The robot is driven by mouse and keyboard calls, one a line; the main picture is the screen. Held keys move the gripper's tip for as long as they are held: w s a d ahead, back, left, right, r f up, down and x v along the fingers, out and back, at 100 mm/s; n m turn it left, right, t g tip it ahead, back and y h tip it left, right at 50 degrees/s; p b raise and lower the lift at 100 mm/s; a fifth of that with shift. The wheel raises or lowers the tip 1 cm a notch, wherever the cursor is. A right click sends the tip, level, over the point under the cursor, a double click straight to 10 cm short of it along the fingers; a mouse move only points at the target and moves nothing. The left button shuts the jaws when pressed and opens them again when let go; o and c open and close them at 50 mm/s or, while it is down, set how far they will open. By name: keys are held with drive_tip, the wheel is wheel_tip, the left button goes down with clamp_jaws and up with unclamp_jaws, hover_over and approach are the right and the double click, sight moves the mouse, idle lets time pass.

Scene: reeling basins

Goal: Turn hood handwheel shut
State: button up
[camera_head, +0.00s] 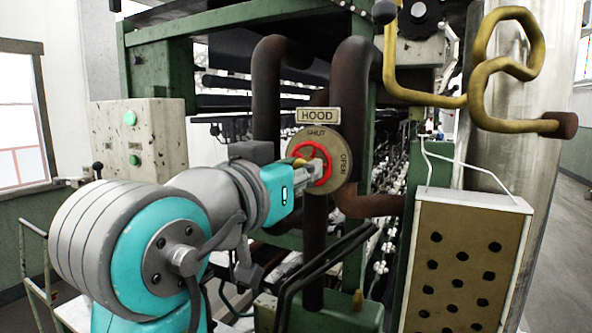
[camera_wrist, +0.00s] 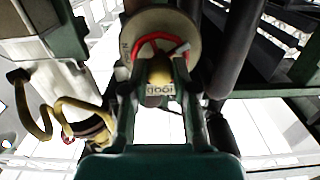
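The red hood handwheel (camera_head: 328,172) sits on a round tan dial plate (camera_head: 341,150) marked SHUT at the top and OPEN at the right. A HOOD label (camera_head: 318,115) is above it. My gripper (camera_head: 308,170) is at the wheel's left side and covers part of it. The red rim (camera_wrist: 150,43) shows just beyond. Whether a finger touches the wheel is hidden.
Rusty dark pipes (camera_head: 268,85) run behind and beside the dial. A yellow bent pipe (camera_head: 480,85) hangs at upper right, above a perforated box (camera_head: 462,265). A control box with green buttons (camera_head: 140,138) stands at left. Black bent bars (camera_head: 325,260) lie below.

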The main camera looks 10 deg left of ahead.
clamp_jaws()
drive_tip(key=m, duration=2.5)
drive_tip(key=o, duration=0.7)
unclamp_jaws()
